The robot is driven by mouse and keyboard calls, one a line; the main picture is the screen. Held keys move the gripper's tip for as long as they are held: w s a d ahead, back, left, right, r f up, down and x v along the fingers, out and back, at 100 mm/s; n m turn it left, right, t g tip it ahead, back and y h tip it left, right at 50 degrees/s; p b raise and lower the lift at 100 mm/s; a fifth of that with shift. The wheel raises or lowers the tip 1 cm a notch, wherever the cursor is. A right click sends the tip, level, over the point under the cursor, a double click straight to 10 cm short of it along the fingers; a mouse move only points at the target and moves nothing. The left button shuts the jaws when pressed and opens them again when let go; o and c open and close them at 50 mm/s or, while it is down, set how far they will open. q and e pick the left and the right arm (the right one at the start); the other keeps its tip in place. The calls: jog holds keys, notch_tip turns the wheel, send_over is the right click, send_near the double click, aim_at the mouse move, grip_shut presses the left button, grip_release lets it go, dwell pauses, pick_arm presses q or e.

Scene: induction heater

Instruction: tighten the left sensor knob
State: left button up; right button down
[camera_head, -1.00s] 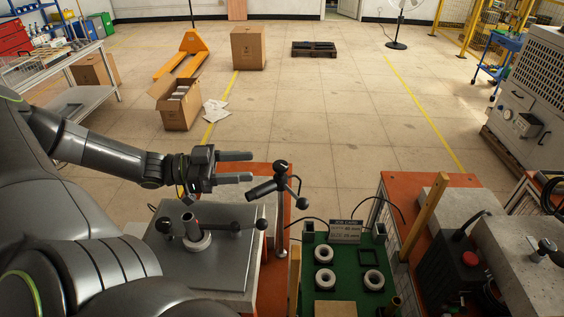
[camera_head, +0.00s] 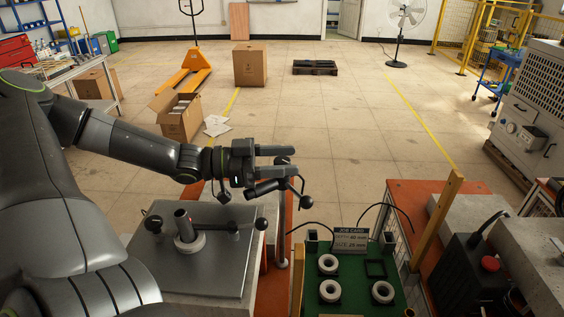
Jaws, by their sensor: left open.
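My left gripper (camera_head: 288,164) is open, its two grey fingers pointing right. It is at the black sensor head on a slim upright post (camera_head: 283,235), beside the grey metal plate. The head has a dark cylinder (camera_head: 265,188) pointing left and a ball-ended lever (camera_head: 304,187) at its right. The top of the head, with its round dark knob, is partly hidden by the fingers. I cannot tell whether the fingers touch it or which part is between them. My right gripper is not in view.
The grey plate (camera_head: 225,275) carries a ring around a short rod (camera_head: 185,230) and a ball-ended bar. A wooden post (camera_head: 437,220) rises farther right.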

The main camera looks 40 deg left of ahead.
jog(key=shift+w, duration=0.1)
pick_arm(q)
jog(key=c, duration=0.9)
jog(key=shift+c, duration=0.2)
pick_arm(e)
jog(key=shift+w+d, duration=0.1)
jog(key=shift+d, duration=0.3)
